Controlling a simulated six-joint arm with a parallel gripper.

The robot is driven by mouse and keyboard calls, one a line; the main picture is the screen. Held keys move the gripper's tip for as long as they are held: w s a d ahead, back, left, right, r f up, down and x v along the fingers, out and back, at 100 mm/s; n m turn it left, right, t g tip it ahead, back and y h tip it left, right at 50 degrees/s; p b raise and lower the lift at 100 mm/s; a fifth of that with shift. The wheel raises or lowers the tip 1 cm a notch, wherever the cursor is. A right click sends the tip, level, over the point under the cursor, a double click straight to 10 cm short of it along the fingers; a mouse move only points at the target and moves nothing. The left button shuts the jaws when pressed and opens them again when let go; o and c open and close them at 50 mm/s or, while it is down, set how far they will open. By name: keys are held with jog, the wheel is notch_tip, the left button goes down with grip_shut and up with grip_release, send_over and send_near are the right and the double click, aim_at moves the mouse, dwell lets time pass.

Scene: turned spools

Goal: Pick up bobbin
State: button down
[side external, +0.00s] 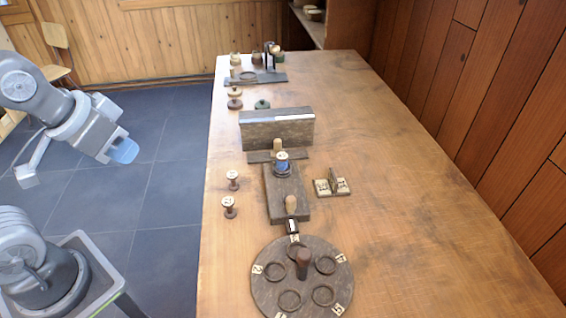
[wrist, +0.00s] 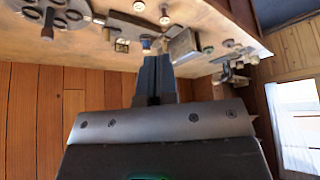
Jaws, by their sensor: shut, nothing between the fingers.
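Two pale wooden bobbins stand upright near the table's left edge in the side external view, one farther back (side external: 233,180) and one nearer (side external: 229,207). Another bobbin, wound with blue thread (side external: 282,164), stands upright on a dark wooden base (side external: 289,194). Which one the task means I cannot tell. My gripper (side external: 124,151) is off the table's left side, above the floor and apart from every bobbin. In the wrist view my gripper's fingers (wrist: 153,78) are together and empty, overlapping part of the table in the picture. Two small spools (wrist: 165,16) show near the top there.
A round dark disc (side external: 258,290) with several cups and a central knob lies at the near end. A dark wooden block (side external: 277,130) stands behind the base. A small stand (side external: 332,184) is to its right. More turned pieces (side external: 236,98) sit farther back. The table's right side is clear.

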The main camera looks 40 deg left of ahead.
jog(key=c, duration=1.8)
grip_release()
jog(key=shift+c, duration=0.2)
jog(key=o, duration=1.1)
jog(key=w+r+n+g, duration=0.1)
jog(key=w+r+n, duration=0.25)
jog(key=w, duration=0.25)
jog(key=n+g, duration=0.5)
jog(key=n, duration=1)
send_over(282, 156)
notch_tip(282, 156, down, 9)
jog(key=shift+m, duration=0.25)
jog(key=f, duration=0.8)
jog(key=shift+w+a, duration=0.15)
jog(key=shift+a, duration=0.05)
jog(key=shift+d+f, duration=0.2)
jog(key=shift+f, duration=2.55)
